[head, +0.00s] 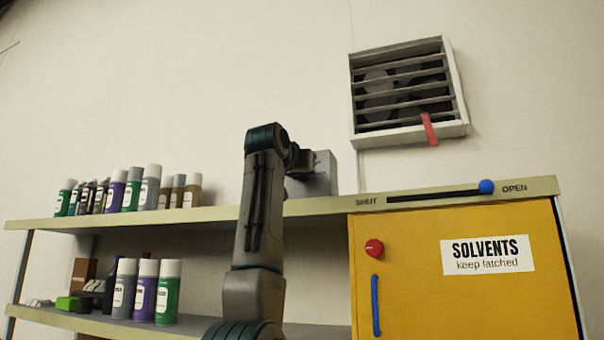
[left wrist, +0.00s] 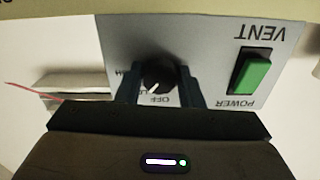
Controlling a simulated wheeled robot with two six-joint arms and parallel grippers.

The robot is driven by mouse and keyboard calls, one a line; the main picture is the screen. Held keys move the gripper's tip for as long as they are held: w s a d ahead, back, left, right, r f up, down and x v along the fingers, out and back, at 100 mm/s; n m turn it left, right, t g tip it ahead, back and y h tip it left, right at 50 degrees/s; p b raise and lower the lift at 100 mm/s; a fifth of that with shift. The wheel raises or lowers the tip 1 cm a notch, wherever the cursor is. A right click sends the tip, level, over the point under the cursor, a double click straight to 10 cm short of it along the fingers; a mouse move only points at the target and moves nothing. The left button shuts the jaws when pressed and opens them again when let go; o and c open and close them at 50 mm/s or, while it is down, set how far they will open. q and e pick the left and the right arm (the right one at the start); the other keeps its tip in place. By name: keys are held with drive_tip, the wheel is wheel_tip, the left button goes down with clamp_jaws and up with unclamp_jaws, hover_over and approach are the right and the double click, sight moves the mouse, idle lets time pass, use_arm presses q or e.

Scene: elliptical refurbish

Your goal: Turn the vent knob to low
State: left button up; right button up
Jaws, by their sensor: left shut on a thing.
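The vent control box (head: 325,175) stands on the shelf top in the head view, partly hidden by my left arm. In the left wrist view its grey panel (left wrist: 205,50) appears upside down. The black vent knob (left wrist: 157,74) sits between the two fingers of my left gripper (left wrist: 160,84), which is shut on it. The knob's white mark points down and left in that view, close beside the OFF label (left wrist: 160,99). Another label is partly covered by the left-hand finger. In the head view my left gripper (head: 307,162) is at the box. My right gripper is not in view.
A green power switch (left wrist: 251,72) is beside the knob. The louvred vent (head: 405,88) with a red ribbon (head: 429,129) is on the wall. Spray cans (head: 150,188) stand left of my arm. A yellow solvents cabinet (head: 460,300) and a blue slider knob (head: 486,186) are right.

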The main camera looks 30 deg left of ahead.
use_arm(q)
drive_tip(key=shift+m, duration=0.7)
drive_tip(key=o, duration=1)
drive_tip(key=shift+s, duration=0.1)
drive_tip(key=b+v, duration=0.5)
drive_tip(key=v, duration=0.6)
drive_tip(key=shift+f, duration=0.1)
